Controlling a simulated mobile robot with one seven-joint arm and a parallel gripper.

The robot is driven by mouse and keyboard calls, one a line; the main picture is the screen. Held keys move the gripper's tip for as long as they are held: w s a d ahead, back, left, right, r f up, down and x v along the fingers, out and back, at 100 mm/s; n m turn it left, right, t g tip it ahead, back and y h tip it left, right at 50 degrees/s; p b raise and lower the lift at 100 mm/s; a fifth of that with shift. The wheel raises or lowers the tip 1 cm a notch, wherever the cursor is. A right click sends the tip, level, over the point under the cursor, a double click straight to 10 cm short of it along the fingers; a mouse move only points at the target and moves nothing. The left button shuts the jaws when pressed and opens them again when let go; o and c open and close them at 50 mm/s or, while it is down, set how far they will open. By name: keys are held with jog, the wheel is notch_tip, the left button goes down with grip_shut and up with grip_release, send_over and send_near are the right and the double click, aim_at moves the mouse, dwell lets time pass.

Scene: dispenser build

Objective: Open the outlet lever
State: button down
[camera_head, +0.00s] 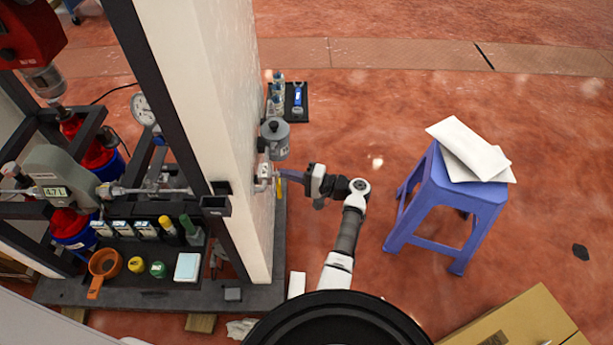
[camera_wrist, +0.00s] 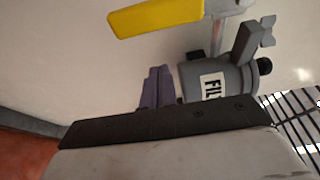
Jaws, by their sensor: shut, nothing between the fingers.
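The outlet lever appears to be the yellow handle (camera_wrist: 155,15) at the top of the wrist view, lying nearly level against the pale wall. In the head view a small yellow piece (camera_head: 279,188) shows beside the pillar, close to my fingertips. My gripper (camera_head: 287,175) reaches left to the pillar's right face. A grey fitting (camera_wrist: 235,78) with a white label reading "FIL" stands just right of the fingers; the label's rest is cut off.
The pale pillar (camera_head: 205,100) stands left of my gripper, with a grey canister (camera_head: 275,140) on its side. A dark tray (camera_head: 295,102) holds bottles behind. A blue stool (camera_head: 450,205) with papers stands right. A cardboard box (camera_head: 530,320) is front right. Red floor between is clear.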

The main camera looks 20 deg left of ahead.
aim_at(278, 184)
jog(key=shift+s+d+p, duration=0.3)
jog(key=shift+s+p, duration=0.1)
jog(key=shift+s, duration=0.6)
jog(key=shift+s+d+p, duration=0.25)
jog(key=shift+s+p, duration=0.1)
jog(key=shift+s, duration=0.6)
jog(key=shift+s+a+p, duration=0.1)
jog(key=shift+p, duration=0.25)
